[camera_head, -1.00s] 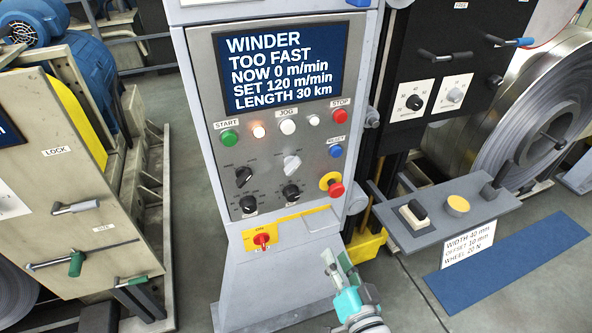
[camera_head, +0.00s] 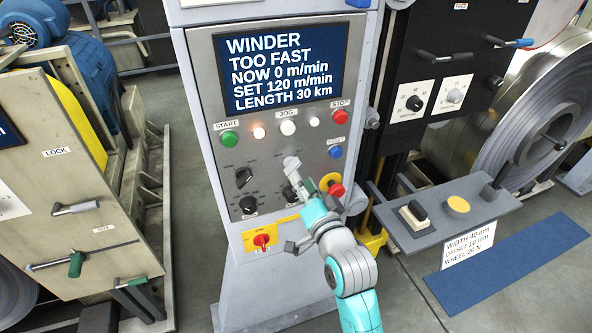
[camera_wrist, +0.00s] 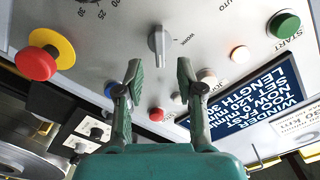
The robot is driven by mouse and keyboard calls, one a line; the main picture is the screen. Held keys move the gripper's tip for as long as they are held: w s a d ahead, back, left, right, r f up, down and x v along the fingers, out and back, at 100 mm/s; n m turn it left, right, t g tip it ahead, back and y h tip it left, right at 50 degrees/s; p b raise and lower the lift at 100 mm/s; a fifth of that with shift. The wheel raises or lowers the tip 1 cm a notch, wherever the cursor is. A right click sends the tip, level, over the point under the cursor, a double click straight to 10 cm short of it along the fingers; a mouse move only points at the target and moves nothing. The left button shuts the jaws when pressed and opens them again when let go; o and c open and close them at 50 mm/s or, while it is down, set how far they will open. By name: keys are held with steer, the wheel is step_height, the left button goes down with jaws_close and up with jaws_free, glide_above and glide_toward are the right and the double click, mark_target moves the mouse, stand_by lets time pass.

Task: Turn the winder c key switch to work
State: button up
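The winder's silver key switch (camera_wrist: 159,41) sits on the grey control panel (camera_wrist: 225,20), with a "WORK" label beside it. In the wrist view its grip stands upright and the label lies to its right. My gripper (camera_wrist: 159,70) is open, its two green fingers apart and the switch just beyond their tips, roughly centred between them. No contact shows. In the head view my gripper (camera_head: 297,183) is in front of the panel and partly covers the switch (camera_head: 291,163).
A red mushroom button (camera_wrist: 34,63) on a yellow base is to the left in the wrist view. Black knobs (camera_head: 244,176), the green start button (camera_head: 229,138) and the blue reset button (camera_head: 335,152) are close by. A red-yellow switch (camera_head: 262,240) is below.

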mark_target(292, 166)
steer(key=shift+x, duration=2.5)
jaws_close()
